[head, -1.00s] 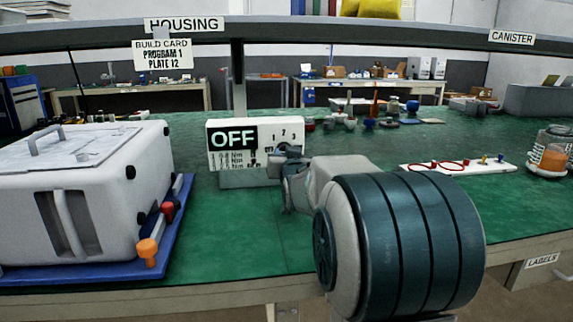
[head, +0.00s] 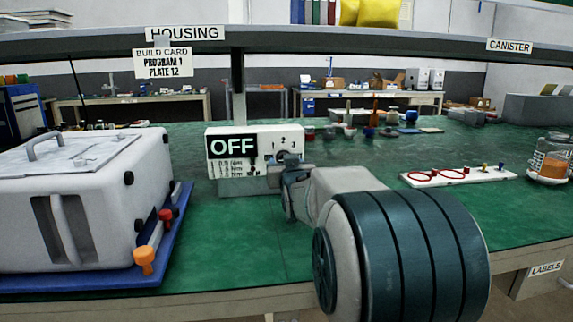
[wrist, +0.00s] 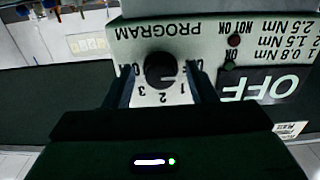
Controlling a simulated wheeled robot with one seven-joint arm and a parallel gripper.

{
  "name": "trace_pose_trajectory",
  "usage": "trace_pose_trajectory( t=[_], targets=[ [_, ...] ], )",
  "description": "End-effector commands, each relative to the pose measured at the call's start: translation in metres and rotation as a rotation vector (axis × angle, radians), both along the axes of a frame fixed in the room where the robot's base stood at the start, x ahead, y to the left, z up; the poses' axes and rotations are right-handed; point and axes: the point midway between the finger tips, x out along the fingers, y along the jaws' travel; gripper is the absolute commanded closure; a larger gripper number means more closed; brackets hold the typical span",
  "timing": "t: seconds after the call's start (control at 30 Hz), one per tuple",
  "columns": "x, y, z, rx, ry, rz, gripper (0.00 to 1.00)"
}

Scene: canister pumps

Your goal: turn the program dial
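The white program box (head: 228,170) stands on the green bench in the head view, with a lit OFF display (head: 233,146) and printed torque lines. In the wrist view the box (wrist: 212,32) appears upside down, and its black round program dial (wrist: 160,70) sits among the numbers 1, 2 and 3. The dial's exact setting is hard to read. My gripper (wrist: 163,88) is open, with one finger on each side of the dial and a visible gap to it.
A build card (head: 163,62) reads program 1, plate 12. A white housing (head: 75,210) sits on a blue tray (head: 172,232) at left. A white strip with red rings (head: 458,176) and a canister (head: 550,157) are at right. Small parts stand behind the box.

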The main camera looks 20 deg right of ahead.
Motion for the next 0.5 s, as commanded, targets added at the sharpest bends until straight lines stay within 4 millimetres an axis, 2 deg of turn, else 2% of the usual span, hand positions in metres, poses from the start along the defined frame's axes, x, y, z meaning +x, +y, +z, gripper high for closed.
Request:
trace_pose_trajectory(
  t=[0.27, 0.37, 0.5],
  targets=[
    [-0.002, 0.001, 0.001, 0.001, -0.001, 0.0, 0.49],
    [-0.009, 0.003, 0.002, 0.0, -0.002, 0.0, 0.49],
    [-0.03, 0.009, 0.003, 0.0, -0.002, 0.001, 0.49]
  ],
)
